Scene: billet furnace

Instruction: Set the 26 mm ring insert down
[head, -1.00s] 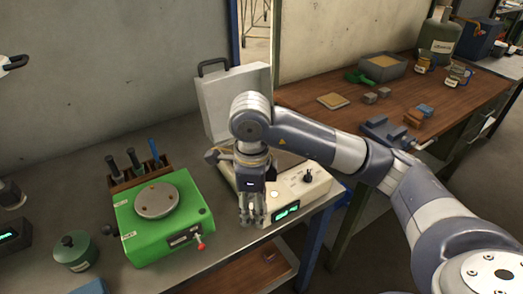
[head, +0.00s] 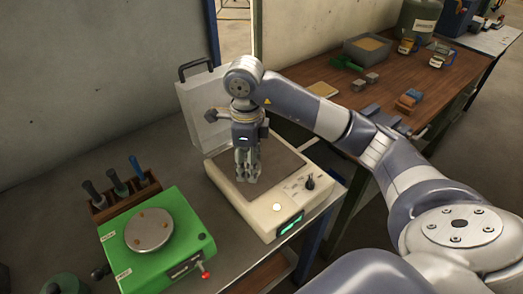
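My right gripper (head: 247,181) points straight down over the dark top plate (head: 277,163) of a cream instrument box (head: 256,216). Its fingers are close together, with the tips low over the plate near its front part. I cannot tell whether they touch the plate. No ring insert can be made out; anything between the fingers is too small or hidden. My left gripper is not in view.
A green unit (head: 180,222) with a round metal disc (head: 149,232) stands to the left. Behind it is a rack (head: 121,202) of handled tools. An open pale case lid (head: 203,108) stands behind the box. A wooden bench (head: 345,98) is at the right.

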